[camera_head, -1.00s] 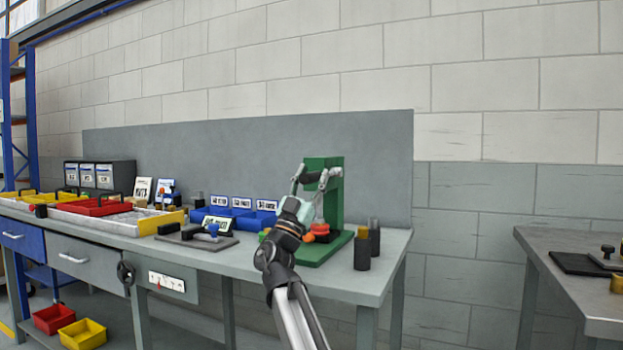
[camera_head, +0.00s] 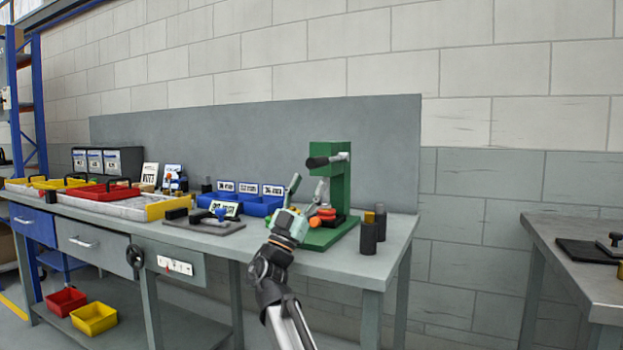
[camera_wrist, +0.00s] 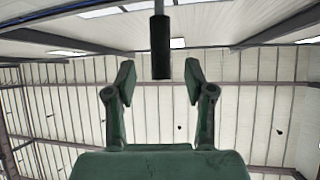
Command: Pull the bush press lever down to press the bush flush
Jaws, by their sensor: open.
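The green bush press (camera_head: 340,195) stands on the bench near its right end. Its lever, with a black handle (camera_head: 318,162), sticks out to the left from near the press top. My gripper (camera_head: 307,187) is in front of the press, below the handle, with its jaws apart and empty. In the wrist view, the fingers of my gripper (camera_wrist: 160,82) are spread, and the black handle (camera_wrist: 160,48) hangs in from the top edge, its end between the fingertips in the picture. Whether it lies between them in depth I cannot tell. Red-orange parts (camera_head: 325,213) sit low on the press; the bush is not clearly visible.
Two dark cylinders (camera_head: 369,236) stand right of the press, near the edge of the bench (camera_head: 330,262). Blue bins (camera_head: 240,205) and a dark plate with small tools (camera_head: 203,226) lie to the left. A second bench (camera_head: 580,262) stands at the right.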

